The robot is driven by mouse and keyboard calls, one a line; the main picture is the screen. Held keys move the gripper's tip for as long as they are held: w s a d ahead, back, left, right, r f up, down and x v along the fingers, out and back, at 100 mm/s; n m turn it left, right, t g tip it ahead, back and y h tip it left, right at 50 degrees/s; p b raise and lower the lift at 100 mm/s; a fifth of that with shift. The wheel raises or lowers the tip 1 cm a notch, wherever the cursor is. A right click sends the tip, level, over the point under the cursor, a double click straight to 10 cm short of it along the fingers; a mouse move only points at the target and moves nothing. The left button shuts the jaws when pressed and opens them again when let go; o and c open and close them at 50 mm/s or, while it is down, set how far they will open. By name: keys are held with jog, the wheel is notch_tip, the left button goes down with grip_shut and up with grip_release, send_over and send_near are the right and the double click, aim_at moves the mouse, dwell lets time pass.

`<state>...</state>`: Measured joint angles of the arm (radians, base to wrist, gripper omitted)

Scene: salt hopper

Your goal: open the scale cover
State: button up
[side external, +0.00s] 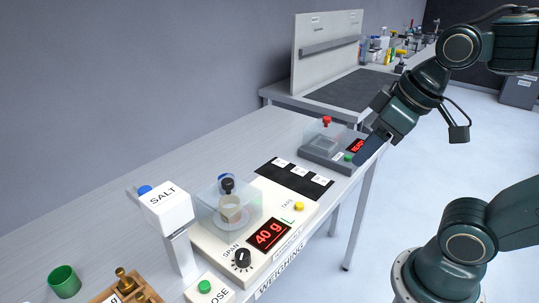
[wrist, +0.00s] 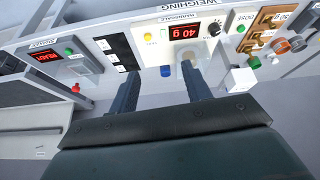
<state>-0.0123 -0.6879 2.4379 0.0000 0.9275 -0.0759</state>
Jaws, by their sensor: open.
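In the side view the white scale (side external: 285,207) has a red display reading 40 g. A small beaker (side external: 231,208) stands inside. My gripper (side external: 365,152) is away from the cover, at the far right end of the bench near the grey ready unit. In the wrist view my gripper (wrist: 160,84) is open with nothing between its fingers. The scale's display (wrist: 182,32) shows beyond the fingers. The cover's outline is hard to make out there.
The white salt hopper (side external: 167,206) stands left of the scale. A grey unit with a red knob (side external: 326,122) stands to its right, past a black labelled strip (side external: 290,178). A green cup (side external: 64,281) and wooden weight block (side external: 128,290) are at the front left.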

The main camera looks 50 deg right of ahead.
jog(key=w+a+r+n+g, duration=0.1)
jog(key=w+a+r+n, duration=0.1)
jog(key=w+n, duration=0.3)
jog(key=w+a+r+n+g, duration=0.1)
jog(key=w+r+n+g, duration=0.15)
jog(key=w, duration=0.55)
jog(key=n+g, duration=0.2)
jog(key=n, duration=0.8)
send_over(228, 180)
notch_tip(228, 180, down, 4)
jog(key=shift+a+m, duration=0.15)
jog(key=shift+m, duration=0.1)
jog(key=shift+f, duration=0.1)
notch_tip(228, 180, down, 14)
jog(key=shift+r, duration=0.25)
grip_shut()
